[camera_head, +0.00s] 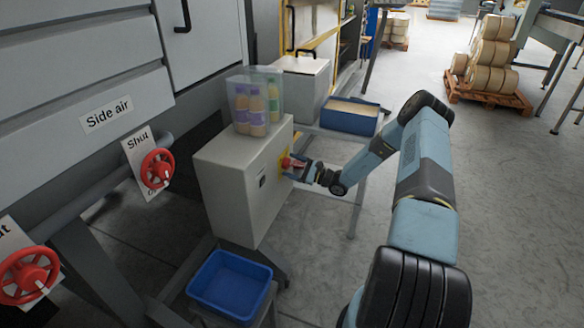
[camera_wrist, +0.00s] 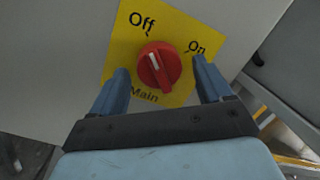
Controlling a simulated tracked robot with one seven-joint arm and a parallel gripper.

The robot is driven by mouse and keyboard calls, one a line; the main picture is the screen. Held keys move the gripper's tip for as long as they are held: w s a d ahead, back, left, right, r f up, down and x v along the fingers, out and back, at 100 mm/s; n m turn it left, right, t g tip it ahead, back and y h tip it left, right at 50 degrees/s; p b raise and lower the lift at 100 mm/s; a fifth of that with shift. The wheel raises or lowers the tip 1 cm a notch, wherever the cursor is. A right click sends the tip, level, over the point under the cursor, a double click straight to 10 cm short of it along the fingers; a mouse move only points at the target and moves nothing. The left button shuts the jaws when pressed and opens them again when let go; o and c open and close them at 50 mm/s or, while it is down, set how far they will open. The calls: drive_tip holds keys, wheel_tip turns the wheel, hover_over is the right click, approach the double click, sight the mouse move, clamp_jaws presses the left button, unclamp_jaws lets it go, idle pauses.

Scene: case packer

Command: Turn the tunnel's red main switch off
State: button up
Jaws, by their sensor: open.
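The red main switch (camera_wrist: 167,76) is a round knob with a raised grip bar on a yellow plate (camera_wrist: 124,42) lettered "Off", "On" and "Main". The white mark on the knob points up and slightly left, toward the "Off" tick. In the head view the switch (camera_head: 287,162) sits on the right face of a grey cabinet (camera_head: 228,190). My gripper (camera_wrist: 161,66) is open, its two blue fingers on either side of the knob with a visible gap at each side. In the head view my gripper (camera_head: 298,170) is close to the switch, partly covering the plate.
A clear bin of bottles (camera_head: 256,100) stands on the cabinet. A blue tray (camera_head: 230,284) is below it, and a blue box (camera_head: 349,117) is behind. Red valve wheels (camera_head: 157,169) are at left.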

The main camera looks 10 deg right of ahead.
drive_tip(key=v, duration=1.4)
drive_tip(key=shift+w+f, duration=0.1)
drive_tip(key=s+a+r+n+g+h, duration=0.2)
drive_tip(key=s+a+r+n+g, duration=0.25)
drive_tip(key=r, duration=0.55)
drive_tip(key=s+a+r+n+g+h, duration=0.2)
drive_tip(key=s+a+r+n+g, duration=0.25)
drive_tip(key=r, duration=0.45)
drive_tip(key=s+a+r+n+g+h, duration=0.3)
drive_tip(key=s+a+r+n, duration=0.15)
drive_tip(key=r, duration=0.55)
drive_tip(key=s+r+n+t+h, duration=0.1)
drive_tip(key=s+r+t+h, duration=0.1)
drive_tip(key=s+r, duration=0.4)
drive_tip(key=s+d+r+n+t+h, duration=0.1)
drive_tip(key=s+r+h, duration=0.3)
drive_tip(key=s, duration=0.8)
drive_tip(key=s+d+r+n+t+h, duration=0.1)
drive_tip(key=s+r+n+t+h, duration=0.1)
drive_tip(key=s+r, duration=0.6)
drive_tip(key=shift+s+r+n+t+h, duration=0.15)
drive_tip(key=shift+s+n+t+h, duration=0.3)
drive_tip(key=shift+s, duration=0.3)
